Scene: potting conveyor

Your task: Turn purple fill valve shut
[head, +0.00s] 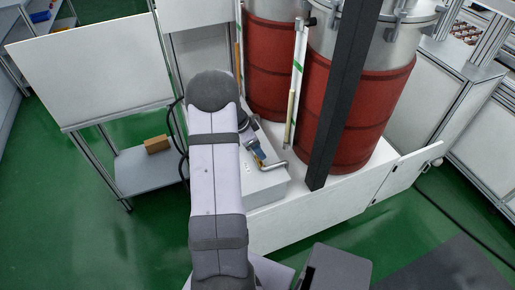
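I cannot make out any purple valve. I cannot tell whether the blue part is a valve handle. My arm crosses the middle of the view and covers what lies behind it.
Two red-banded drums (352,115) and (268,65) stand on a white cabinet (330,205), with a dark post (340,100) in front. A shelf (140,172) at left holds a tan block (157,144). A white panel (90,70) stands above it. Green floor is clear at lower left.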

